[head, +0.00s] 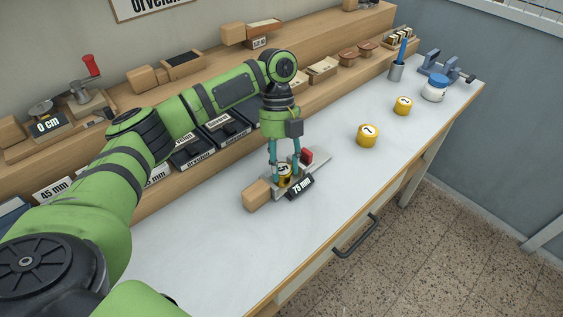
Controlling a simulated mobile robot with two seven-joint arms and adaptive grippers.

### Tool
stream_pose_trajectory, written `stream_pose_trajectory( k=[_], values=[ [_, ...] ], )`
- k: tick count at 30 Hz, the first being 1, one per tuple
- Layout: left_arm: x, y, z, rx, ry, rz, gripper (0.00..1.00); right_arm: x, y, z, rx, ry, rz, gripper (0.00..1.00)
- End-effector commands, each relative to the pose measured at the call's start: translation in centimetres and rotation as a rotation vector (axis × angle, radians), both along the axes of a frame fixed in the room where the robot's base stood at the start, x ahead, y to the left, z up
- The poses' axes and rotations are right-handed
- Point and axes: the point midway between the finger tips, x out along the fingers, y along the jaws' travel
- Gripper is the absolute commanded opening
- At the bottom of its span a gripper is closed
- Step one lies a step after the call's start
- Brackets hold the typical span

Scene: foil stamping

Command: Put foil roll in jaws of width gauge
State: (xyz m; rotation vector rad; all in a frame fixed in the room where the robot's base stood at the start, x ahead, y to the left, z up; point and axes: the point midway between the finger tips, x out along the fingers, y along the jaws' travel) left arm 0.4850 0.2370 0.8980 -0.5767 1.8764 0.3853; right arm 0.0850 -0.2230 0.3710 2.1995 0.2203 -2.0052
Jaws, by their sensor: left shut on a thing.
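My left gripper (285,172) points down over the width gauge, with its teal fingers shut on a gold foil roll (285,170). The roll's white top bears a dark mark that looks like a 5. The width gauge has a wooden block (257,195) at its near left end, a grey metal bar, a red part (306,155) and a label reading 75 mm (301,187). The roll is at the gauge's jaws, between the block and the red part. The fingers partly hide it, so I cannot tell whether it touches both jaws. My right gripper is not in view.
Two more gold rolls (368,135) (403,105) stand to the right on the white bench (200,255). Wooden shelves with labelled trays run along the back.

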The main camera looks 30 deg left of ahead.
Motion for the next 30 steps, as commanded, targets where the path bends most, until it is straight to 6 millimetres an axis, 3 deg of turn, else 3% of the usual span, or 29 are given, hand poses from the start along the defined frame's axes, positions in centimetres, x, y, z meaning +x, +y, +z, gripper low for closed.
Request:
stream_pose_trajectory(
  k=[4, 5, 6, 19, 26, 30],
  values=[
    [0.0, 0.0, -0.2, -0.001, 0.001, 0.0, 0.14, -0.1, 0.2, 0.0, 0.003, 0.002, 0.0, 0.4],
    [0.0, 0.0, -0.2, -0.001, -0.001, 0.0, 0.5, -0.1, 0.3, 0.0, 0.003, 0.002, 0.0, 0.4],
    [0.0, 0.0, -0.2, -0.001, -0.001, 0.0, 0.56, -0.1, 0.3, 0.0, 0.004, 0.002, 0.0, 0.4],
    [0.2, 0.0, 0.5, 0.0, -0.003, 0.001, 0.56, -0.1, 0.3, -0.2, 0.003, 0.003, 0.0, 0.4],
    [1.6, 0.9, 4.5, -0.002, -0.005, 0.002, 0.56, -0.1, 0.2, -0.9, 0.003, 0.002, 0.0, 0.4],
    [2.5, 1.6, 7.9, 0.001, -0.004, 0.003, 0.56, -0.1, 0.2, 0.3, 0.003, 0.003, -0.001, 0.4]
  ],
)
